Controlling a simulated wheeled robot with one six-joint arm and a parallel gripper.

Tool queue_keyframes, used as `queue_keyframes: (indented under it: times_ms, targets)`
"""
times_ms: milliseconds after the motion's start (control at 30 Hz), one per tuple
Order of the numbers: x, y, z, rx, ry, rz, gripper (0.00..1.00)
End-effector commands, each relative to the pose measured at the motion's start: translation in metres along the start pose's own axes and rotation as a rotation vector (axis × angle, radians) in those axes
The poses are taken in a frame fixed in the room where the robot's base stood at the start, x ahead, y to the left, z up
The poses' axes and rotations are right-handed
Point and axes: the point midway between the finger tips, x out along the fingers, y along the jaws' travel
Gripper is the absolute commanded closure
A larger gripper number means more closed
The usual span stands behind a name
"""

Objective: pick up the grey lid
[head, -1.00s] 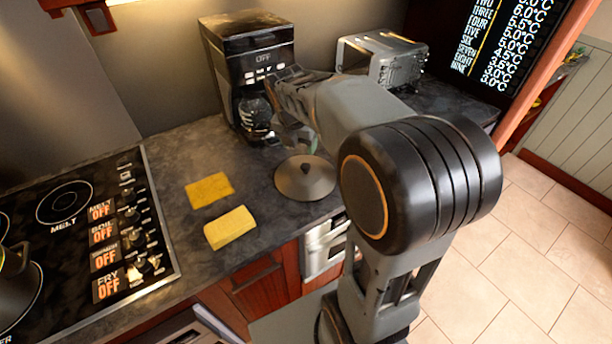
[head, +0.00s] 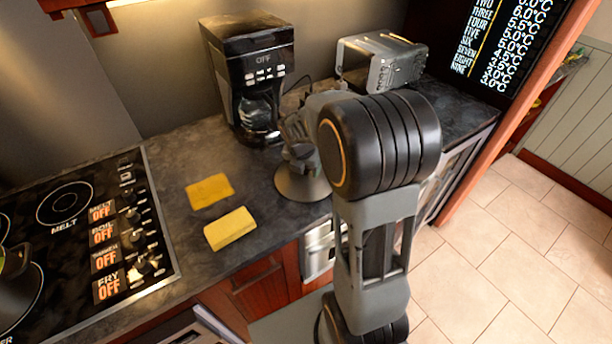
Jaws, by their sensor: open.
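The grey lid (head: 292,187) lies on the dark countertop, to the right of the yellow sponge and in front of the coffee maker. It is round, and its right part and its knob are hidden by my arm. My gripper (head: 299,158) points down just above the middle of the lid. It is open. I cannot tell whether its fingers touch the lid's knob.
A yellow cloth (head: 209,191) and a yellow sponge (head: 230,228) lie left of the lid. A coffee maker (head: 243,75) and a toaster (head: 380,62) stand behind. A stove (head: 75,235) fills the left, with a dark pot (head: 14,285) on it.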

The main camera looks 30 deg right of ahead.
Motion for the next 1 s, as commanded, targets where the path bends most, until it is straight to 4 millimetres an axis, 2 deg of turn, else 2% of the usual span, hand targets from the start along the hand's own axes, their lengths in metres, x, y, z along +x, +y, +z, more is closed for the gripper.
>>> queue_keyframes:
  times_ms: [267, 900, 1000]
  targets:
    - [0.0025, 0.0, 0.0001, 0.0, -0.001, 0.0, 0.4]
    - [0.0021, 0.0002, 0.0001, 0.0, -0.001, 0.001, 1.0]
    - [0.0017, 0.0004, 0.0004, 0.0, -0.002, 0.002, 1.0]
